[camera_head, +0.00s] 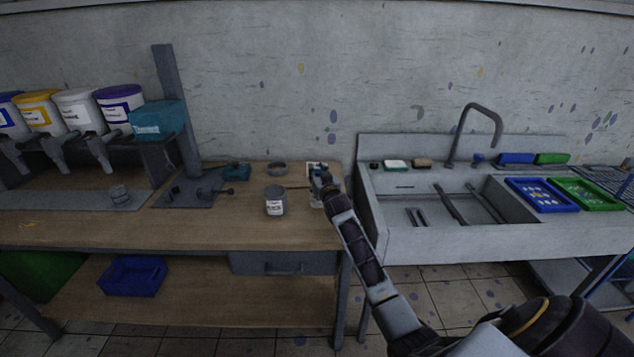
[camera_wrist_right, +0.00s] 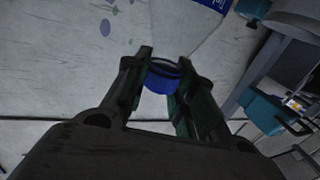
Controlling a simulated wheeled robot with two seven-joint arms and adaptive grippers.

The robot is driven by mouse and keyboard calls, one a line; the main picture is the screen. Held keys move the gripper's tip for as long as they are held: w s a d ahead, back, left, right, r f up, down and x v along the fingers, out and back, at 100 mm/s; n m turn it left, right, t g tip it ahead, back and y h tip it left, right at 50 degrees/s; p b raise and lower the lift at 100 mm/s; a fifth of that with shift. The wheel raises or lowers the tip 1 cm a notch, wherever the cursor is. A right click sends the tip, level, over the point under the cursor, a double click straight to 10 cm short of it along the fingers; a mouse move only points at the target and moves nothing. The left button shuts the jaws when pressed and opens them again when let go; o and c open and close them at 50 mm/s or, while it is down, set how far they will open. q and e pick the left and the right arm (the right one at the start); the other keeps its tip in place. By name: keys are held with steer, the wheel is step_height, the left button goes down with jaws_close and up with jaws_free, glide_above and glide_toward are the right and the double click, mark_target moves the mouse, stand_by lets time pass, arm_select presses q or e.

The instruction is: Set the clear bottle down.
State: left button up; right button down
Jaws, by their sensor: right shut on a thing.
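My right gripper (camera_head: 320,181) is over the right end of the wooden workbench (camera_head: 215,232), near the sink. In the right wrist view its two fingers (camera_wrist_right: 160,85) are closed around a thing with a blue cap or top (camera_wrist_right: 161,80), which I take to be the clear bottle. In the head view the bottle (camera_head: 316,199) is mostly hidden by the gripper, with only a pale part showing. I cannot tell whether its base touches the bench. My left gripper is out of view.
A labelled jar (camera_head: 275,200) stands just left of the gripper, with a small round dish (camera_head: 277,168) behind it. A grey sink (camera_head: 395,228) stands close on the right. A dark stand (camera_head: 190,190) is on the left. The bench front left of the jar is clear.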

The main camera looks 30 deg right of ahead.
steer(key=shift+f, duration=1.95)
steer(key=c, duration=1.2)
jaws_free()
steer(key=shift+v, duration=6.05)
steer(key=shift+r, duration=0.2)
